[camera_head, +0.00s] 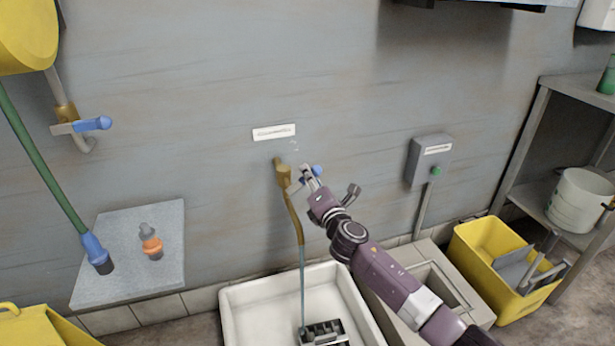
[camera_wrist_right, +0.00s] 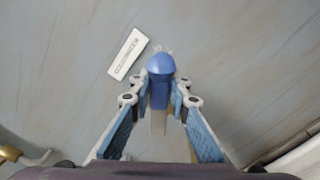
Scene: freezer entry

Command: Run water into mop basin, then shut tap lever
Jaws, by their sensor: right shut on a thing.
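The brass tap (camera_head: 284,176) is on the wall above the white mop basin (camera_head: 240,290). A thin bluish stream of water (camera_head: 302,275) falls from its spout into the basin. My right gripper (camera_head: 308,176) is at the tap, shut on its blue lever (camera_head: 317,170). In the right wrist view, the blue lever (camera_wrist_right: 160,68) stands between the two fingers of the right gripper (camera_wrist_right: 160,95). A dark slotted metal piece (camera_head: 325,333) lies in the basin where the stream lands. My left gripper is not in view.
Another tap with a blue lever (camera_head: 94,124) is at left, near a green hose (camera_head: 40,155). A grey switch box (camera_head: 428,160) is right of the tap. A yellow bucket (camera_head: 485,255) stands at right.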

